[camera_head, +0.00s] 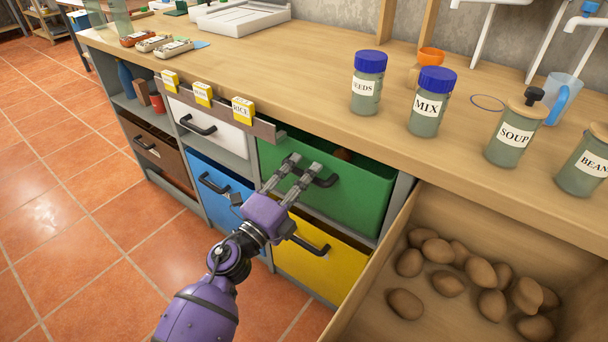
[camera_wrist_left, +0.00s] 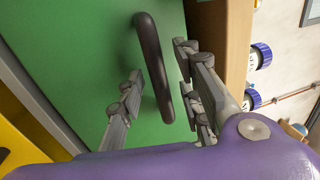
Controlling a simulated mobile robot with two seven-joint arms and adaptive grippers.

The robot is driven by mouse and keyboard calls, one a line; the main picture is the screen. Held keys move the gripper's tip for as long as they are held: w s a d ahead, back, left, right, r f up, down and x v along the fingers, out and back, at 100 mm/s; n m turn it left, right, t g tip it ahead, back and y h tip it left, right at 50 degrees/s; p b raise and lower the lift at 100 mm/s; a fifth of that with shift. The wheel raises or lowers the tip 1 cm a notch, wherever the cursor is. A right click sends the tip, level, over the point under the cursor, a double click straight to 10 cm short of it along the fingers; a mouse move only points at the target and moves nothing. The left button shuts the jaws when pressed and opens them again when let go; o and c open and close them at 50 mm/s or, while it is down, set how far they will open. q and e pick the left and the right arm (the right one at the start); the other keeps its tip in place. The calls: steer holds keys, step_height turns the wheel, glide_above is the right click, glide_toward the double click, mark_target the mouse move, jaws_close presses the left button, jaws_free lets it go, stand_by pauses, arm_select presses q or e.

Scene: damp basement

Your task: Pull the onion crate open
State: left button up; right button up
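A green crate (camera_head: 347,193) sits in the shelf under the bench top, with a dark handle (camera_head: 322,176) on its front. A bit of something reddish-brown (camera_head: 344,154) shows inside it; no label on this crate is readable. My left gripper (camera_head: 297,175) is at this handle. In the left wrist view the handle (camera_wrist_left: 155,68) lies between the two spread fingers of my left gripper (camera_wrist_left: 160,95), which is open with gaps beside the handle. My right gripper is not in view.
A yellow crate (camera_head: 340,268) is below the green one, with blue (camera_head: 220,180) and white (camera_head: 211,124) crates to the left. A wooden box of brown potato-like things (camera_head: 445,252) stands out at right. Jars, including the MIX jar (camera_head: 431,108), stand on the bench top (camera_head: 300,62).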

arm_select(q)
steer(key=shift+w+d, duration=0.15)
steer(key=shift+w, duration=0.1)
jaws_close()
steer(key=shift+s, duration=0.1)
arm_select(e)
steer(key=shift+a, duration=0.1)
arm_select(q)
steer(key=r+p+v, duration=0.2)
steer(key=r+v, duration=0.1)
steer(key=v, duration=1.3)
steer(key=s+r+p+v, duration=0.1)
steer(key=r+v, duration=0.2)
steer(key=v, duration=1.3)
steer(key=shift+a+p, duration=0.4)
steer(key=shift+a, duration=0.1)
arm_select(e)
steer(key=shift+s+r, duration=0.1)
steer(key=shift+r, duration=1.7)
arm_select(q)
steer(key=shift+f, duration=0.1)
steer(key=shift+c, duration=2)
jaws_free()
steer(key=shift+o, duration=0.7)
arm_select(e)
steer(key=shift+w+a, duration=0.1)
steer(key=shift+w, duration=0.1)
